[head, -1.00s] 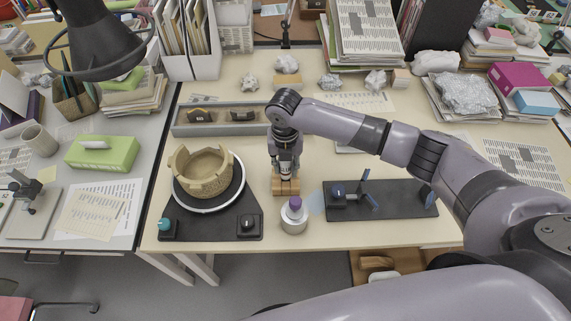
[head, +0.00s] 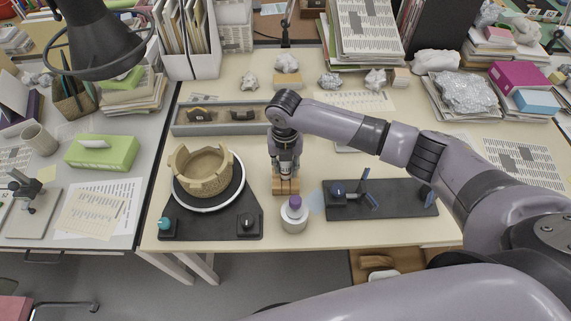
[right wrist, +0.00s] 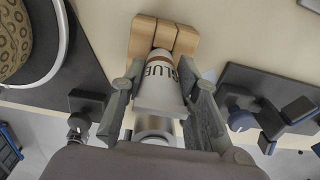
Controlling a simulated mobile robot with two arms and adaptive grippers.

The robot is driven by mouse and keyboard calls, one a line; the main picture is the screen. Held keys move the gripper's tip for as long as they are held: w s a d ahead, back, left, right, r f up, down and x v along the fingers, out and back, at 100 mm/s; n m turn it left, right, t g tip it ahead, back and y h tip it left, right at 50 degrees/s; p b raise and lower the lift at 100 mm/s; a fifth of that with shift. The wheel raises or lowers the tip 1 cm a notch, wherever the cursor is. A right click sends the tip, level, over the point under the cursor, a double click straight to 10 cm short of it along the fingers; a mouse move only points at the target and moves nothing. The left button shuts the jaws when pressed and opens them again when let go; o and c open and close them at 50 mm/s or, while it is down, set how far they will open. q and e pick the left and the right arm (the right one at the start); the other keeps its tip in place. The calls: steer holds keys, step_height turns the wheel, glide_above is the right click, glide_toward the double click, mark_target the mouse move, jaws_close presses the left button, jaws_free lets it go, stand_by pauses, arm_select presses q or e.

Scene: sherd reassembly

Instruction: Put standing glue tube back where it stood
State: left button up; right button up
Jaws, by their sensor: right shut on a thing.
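In the head view my right gripper (head: 286,168) points down over a small wooden block stand (head: 286,187). The stand also shows at the top of the right wrist view (right wrist: 168,36), with the tube's far end at it. I cannot tell whether the tube rests in the stand or is just above it. My left gripper is not in view.
A white jar with a purple cap (head: 294,215) stands just in front of the stand. A partly built pot (head: 204,173) on a turntable is to the left. A dark mat with clamps (head: 395,198) lies to the right. A grey tray (head: 220,128) is behind.

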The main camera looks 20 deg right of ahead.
steer(key=shift+f, duration=0.1)
stand_by(0.3)
steer(key=o, duration=0.9)
step_height(320, 180, up, 12)
steer(key=shift+r, duration=0.1)
stand_by(0.5)
